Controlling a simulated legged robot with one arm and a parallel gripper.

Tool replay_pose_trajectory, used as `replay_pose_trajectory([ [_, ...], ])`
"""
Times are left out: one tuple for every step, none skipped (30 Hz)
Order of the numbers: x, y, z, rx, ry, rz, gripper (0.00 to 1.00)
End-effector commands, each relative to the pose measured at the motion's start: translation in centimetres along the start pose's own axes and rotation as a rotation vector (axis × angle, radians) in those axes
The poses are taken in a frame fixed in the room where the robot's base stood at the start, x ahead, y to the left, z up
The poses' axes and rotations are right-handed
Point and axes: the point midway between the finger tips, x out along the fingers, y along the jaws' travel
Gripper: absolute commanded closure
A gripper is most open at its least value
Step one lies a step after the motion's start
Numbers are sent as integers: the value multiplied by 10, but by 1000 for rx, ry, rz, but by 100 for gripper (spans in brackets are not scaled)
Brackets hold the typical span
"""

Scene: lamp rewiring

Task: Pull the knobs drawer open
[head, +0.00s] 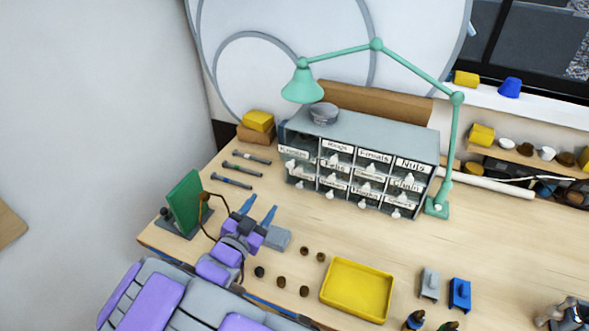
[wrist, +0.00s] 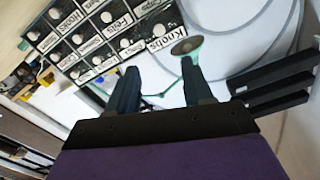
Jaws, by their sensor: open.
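The grey drawer cabinet (head: 375,140) stands at the back of the wooden bench. Its drawers carry white labels and small pale pulls, and they look shut. The knobs drawer (head: 294,153) is at the top left of the front; its label also shows in the wrist view (wrist: 160,45), just beyond my fingers. My gripper (head: 260,209) is open and empty, in front of and below the cabinet's left side, apart from it. In the wrist view its two dark fingers (wrist: 159,75) are spread, with bare space between them.
The green lamp (head: 302,84) arches over the cabinet from its base at the right. Several screwdrivers (head: 246,168) lie left of the cabinet. A green board (head: 185,200) stands left of my gripper. A yellow tray (head: 357,290) and small dark knobs (head: 304,251) lie in front.

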Motion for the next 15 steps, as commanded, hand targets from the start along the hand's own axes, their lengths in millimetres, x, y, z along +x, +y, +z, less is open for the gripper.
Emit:
replay_pose_trajectory([
  [8, 1, 0, 0, 1, 3, 49],
  [12, 2, 0, 0, 1, 4, 49],
  [18, 2, 0, 0, 0, 3, 49],
  [23, 3, 0, 1, 0, 4, 49],
  [27, 3, 0, 2, 0, 4, 49],
  [33, 4, -1, 3, 1, 4, 49],
  [38, 4, -1, 3, 2, 3, 49],
  [42, 4, -2, 3, 3, 3, 49],
  [48, 5, -2, 3, 2, 3, 49],
  [53, 5, -2, 4, 1, 5, 49],
  [57, 5, -2, 5, 0, 5, 49],
  [63, 6, -2, 5, 0, 5, 49],
  [67, 5, -2, 4, 0, 4, 49],
  [71, 5, -2, 3, 0, 4, 49],
  [77, 5, -2, 1, 1, 3, 49],
])
